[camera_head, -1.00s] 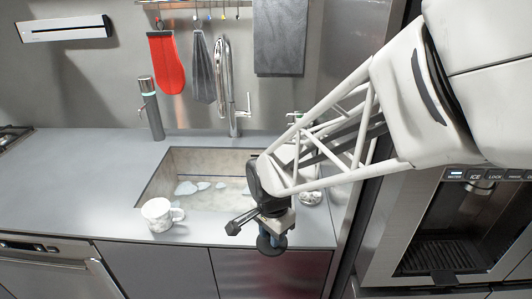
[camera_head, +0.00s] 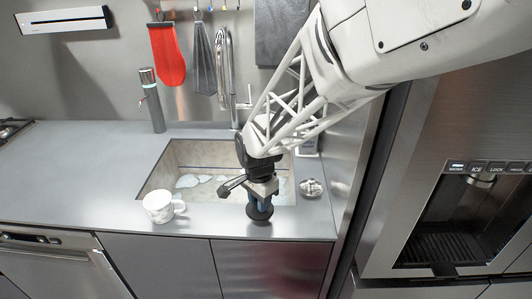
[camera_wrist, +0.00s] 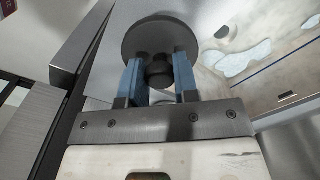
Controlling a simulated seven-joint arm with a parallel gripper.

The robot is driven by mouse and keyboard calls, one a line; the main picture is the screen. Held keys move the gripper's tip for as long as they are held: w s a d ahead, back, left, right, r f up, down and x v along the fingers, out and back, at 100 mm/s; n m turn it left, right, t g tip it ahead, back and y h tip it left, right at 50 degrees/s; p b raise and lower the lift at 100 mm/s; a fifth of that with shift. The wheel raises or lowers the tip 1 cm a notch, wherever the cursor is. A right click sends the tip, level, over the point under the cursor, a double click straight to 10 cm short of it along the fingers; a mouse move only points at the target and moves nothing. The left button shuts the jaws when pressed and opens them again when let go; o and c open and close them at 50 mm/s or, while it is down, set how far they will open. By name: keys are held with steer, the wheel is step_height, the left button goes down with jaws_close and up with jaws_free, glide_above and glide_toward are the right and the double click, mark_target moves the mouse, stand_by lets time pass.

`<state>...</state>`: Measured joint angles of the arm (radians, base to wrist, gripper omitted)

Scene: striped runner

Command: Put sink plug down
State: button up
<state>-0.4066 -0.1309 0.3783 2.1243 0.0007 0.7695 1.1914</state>
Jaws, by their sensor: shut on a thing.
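The sink plug (camera_head: 260,213) is a dark round disc with a knob. In the wrist view the plug (camera_wrist: 160,35) shows its disc beyond the fingertips, with the knob between the two blue fingers. My gripper (camera_head: 260,202) is shut on that knob, and it also shows in the wrist view (camera_wrist: 158,75). In the head view the plug is at the counter's front strip, right of the mug and in front of the sink. I cannot tell whether its disc touches the counter.
The sink (camera_head: 160,181) lies behind the gripper, with pale patches inside. A marbled mug (camera_head: 158,208) stands left on the grey counter (camera_head: 90,185). A small metal item (camera_head: 312,187) lies right of the sink. A refrigerator (camera_head: 440,120) bounds the right side.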

steer(key=shift+f, duration=1.7)
steer(key=shift+f, duration=0.1)
steer(key=o, duration=0.9)
steer(key=shift+o, duration=0.2)
step_height(320, 180, up, 12)
steer(key=shift+r, duration=0.1)
